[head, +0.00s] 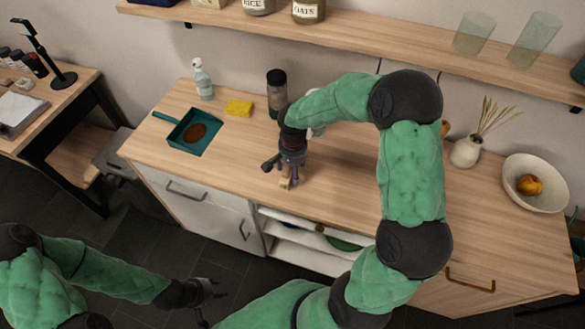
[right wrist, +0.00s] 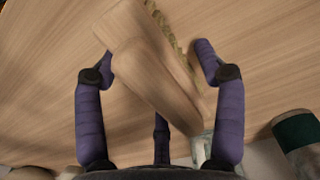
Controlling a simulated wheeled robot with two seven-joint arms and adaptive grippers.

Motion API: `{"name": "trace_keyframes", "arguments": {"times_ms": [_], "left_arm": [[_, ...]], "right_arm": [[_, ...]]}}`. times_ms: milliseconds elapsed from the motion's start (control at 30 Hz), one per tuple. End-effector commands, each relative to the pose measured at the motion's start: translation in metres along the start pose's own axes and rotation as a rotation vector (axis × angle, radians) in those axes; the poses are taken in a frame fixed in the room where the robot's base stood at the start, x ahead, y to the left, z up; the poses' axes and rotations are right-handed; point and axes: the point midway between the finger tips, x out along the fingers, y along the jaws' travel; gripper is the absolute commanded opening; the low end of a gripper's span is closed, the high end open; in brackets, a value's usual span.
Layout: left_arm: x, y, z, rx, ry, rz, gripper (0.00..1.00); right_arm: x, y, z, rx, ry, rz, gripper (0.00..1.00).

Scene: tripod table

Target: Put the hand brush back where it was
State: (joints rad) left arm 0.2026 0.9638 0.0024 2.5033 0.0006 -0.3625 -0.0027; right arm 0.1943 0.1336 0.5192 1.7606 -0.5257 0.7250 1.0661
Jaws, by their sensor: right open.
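The hand brush has a pale wooden body and shows in the right wrist view (right wrist: 150,62), with tan bristles along one edge. In the head view only a small part of the brush (head: 286,183) shows below my right gripper (head: 286,170). In the right wrist view my right gripper (right wrist: 160,65) is open, its purple fingers apart on either side of the brush. The brush is over the wooden counter; whether it rests flat is hard to tell. My left gripper (head: 212,293) hangs low over the floor, in front of the counter; its jaw state is unclear.
A teal dustpan (head: 176,139) with a brown pile, a yellow sponge (head: 239,107) and a spray bottle (head: 203,80) are on the counter's left. A dark-lidded container (head: 277,95) stands behind my right gripper. A vase (head: 465,152) and bowl (head: 535,200) are at right.

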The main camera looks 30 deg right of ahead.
Motion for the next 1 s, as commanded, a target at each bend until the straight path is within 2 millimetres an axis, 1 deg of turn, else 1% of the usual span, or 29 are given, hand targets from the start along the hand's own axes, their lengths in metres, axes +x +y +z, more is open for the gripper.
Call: {"name": "trace_keyframes", "arguments": {"times_ms": [167,233,367,500,700,833,1000], "left_arm": [[-0.003,0.001,0.000,0.000,0.000,0.000,0.40],[-0.005,0.002,0.000,0.000,0.000,0.000,0.40],[-0.011,0.004,0.000,0.000,0.000,0.000,0.40],[-0.019,0.007,0.001,0.000,0.000,0.000,0.40],[-0.027,0.009,0.001,0.000,0.000,0.000,0.40],[-0.029,0.011,0.001,0.000,0.000,0.000,0.40],[-0.031,0.011,0.001,0.000,0.000,0.000,0.40]], "right_arm": [[-0.004,0.000,0.000,0.000,0.000,0.000,0.70],[-0.011,0.000,-0.001,0.000,0.002,-0.001,0.70],[-0.034,-0.001,-0.001,0.000,0.004,-0.002,0.70],[-0.064,-0.001,-0.001,0.000,0.004,-0.003,0.70],[-0.100,-0.001,0.000,0.000,0.002,-0.003,0.70],[-0.114,0.000,0.000,0.000,0.001,-0.001,0.70],[-0.122,0.000,0.000,-0.001,0.000,0.000,0.70]]}}
